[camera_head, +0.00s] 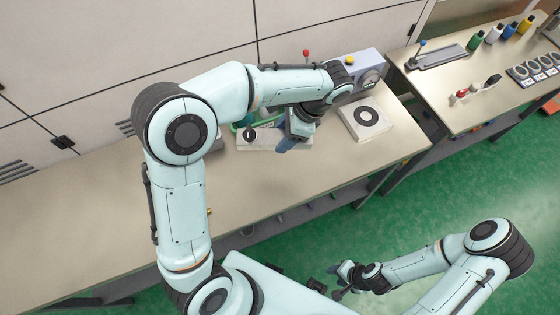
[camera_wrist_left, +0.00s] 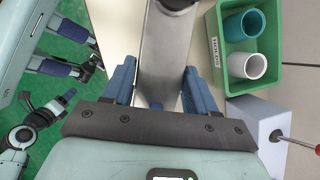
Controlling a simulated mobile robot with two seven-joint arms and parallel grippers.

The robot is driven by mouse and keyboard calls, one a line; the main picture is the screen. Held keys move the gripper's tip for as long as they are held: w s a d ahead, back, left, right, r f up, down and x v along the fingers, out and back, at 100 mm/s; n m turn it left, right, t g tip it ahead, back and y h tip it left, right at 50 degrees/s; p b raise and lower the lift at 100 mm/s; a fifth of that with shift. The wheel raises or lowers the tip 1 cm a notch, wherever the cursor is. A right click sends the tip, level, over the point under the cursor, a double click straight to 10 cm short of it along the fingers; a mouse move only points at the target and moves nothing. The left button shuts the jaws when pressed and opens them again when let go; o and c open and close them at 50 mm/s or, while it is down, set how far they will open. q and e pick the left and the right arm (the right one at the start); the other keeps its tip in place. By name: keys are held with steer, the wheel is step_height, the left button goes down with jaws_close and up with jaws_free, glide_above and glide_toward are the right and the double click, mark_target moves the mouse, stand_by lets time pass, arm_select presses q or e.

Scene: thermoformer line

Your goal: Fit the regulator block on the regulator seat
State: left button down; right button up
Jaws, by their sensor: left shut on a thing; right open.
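My left gripper (camera_head: 291,138) is over the bench and shut on a grey metallic block, taken as the regulator block (camera_head: 265,138). The block has a dark round knob on its top face. In the left wrist view the block (camera_wrist_left: 167,55) lies between the two blue fingers of the left gripper (camera_wrist_left: 160,88). I cannot tell whether its underside touches the bench. A pale square plate with a dark ring (camera_head: 361,124) lies right of the gripper; it may be the regulator seat, but I cannot be sure. My right gripper (camera_head: 345,282) is open and empty, low over the floor.
A green bin (camera_wrist_left: 263,84) with a teal and a white cup is beside the held block. A grey box with a dial (camera_head: 361,62) and a red-knobbed lever (camera_head: 306,53) stand behind. A second bench (camera_head: 460,105) with bottles is at the right.

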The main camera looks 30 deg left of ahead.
arm_select(q)
steer(key=b, duration=0.1)
glide_above(278, 170)
steer(key=d, duration=0.1)
steer(key=f, duration=1.2)
steer(key=shift+w+d, duration=0.15)
steer(key=shift+w, duration=0.2)
steer(key=shift+f, duration=2.4)
arm_select(e)
steer(key=shift+s+f, duration=0.8)
steer(key=shift+f, duration=0.25)
arm_select(q)
steer(key=shift+f+b, duration=0.2)
steer(key=shift+b, duration=0.15)
steer(key=shift+c, duration=1.9)
jaws_free()
steer(key=shift+o, duration=0.3)
arm_select(e)
steer(key=shift+f, duration=0.1)
arm_select(q)
steer(key=shift+r, duration=0.15)
steer(key=shift+w+d+r, duration=0.1)
steer(key=shift+r, duration=0.25)
steer(key=p+v, duration=0.1)
steer(key=v, duration=1)
steer(key=shift+r+p, duration=0.2)
steer(key=shift+p, duration=0.1)
arm_select(e)
steer(key=shift+w+r, duration=0.6)
steer(key=shift+r, duration=0.35)
